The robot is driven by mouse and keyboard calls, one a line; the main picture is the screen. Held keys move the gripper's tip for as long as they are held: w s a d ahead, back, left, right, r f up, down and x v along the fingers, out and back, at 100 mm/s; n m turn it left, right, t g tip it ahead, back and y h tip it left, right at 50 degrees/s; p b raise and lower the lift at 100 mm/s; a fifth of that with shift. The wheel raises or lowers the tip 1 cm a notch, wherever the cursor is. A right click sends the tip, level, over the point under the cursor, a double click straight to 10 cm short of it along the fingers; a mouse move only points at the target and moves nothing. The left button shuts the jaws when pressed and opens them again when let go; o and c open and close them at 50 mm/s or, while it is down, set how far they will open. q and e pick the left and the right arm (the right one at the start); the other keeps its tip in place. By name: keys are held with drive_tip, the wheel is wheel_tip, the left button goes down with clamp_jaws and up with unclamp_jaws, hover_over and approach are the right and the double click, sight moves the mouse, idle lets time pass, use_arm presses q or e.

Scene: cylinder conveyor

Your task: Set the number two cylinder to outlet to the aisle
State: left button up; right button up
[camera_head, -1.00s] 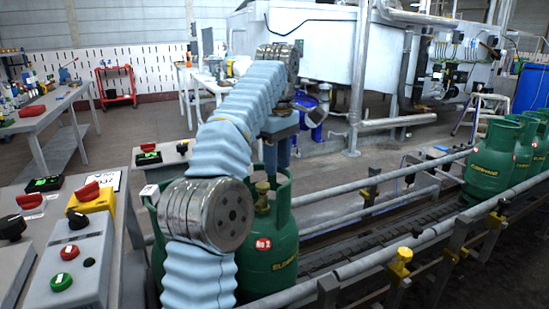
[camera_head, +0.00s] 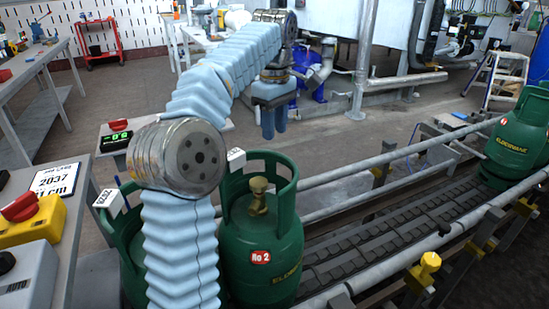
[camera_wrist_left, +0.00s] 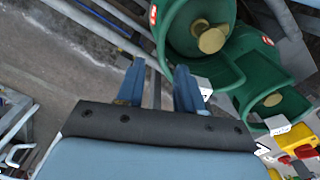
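The number two cylinder (camera_head: 284,250) is green, with a red "No 2" label, and stands upright at the near end of the conveyor. Its brass valve (camera_head: 258,200) shows inside the open collar; I cannot tell which way the outlet faces. In the left wrist view the valve (camera_wrist_left: 212,40) is beyond the fingers, to the upper right. My left gripper (camera_head: 268,125) points down behind and above the collar in the head view. In the wrist view the left gripper (camera_wrist_left: 158,85) has its fingers apart with nothing between them. My right gripper is not in view.
Another green cylinder (camera_head: 130,255) stands left, partly behind my left arm. Another (camera_head: 518,135) stands far right on the conveyor (camera_head: 390,230). Metal rails (camera_head: 350,205) flank the conveyor. A console with a yellow switch box (camera_head: 35,222) is at left. Floor behind the rail is open.

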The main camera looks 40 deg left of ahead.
sight(275, 151)
use_arm(q)
wheel_tip(275, 151, down, 10)
drive_tip(key=shift+r+b, duration=0.2)
drive_tip(key=shift+b, duration=0.3)
clamp_jaws()
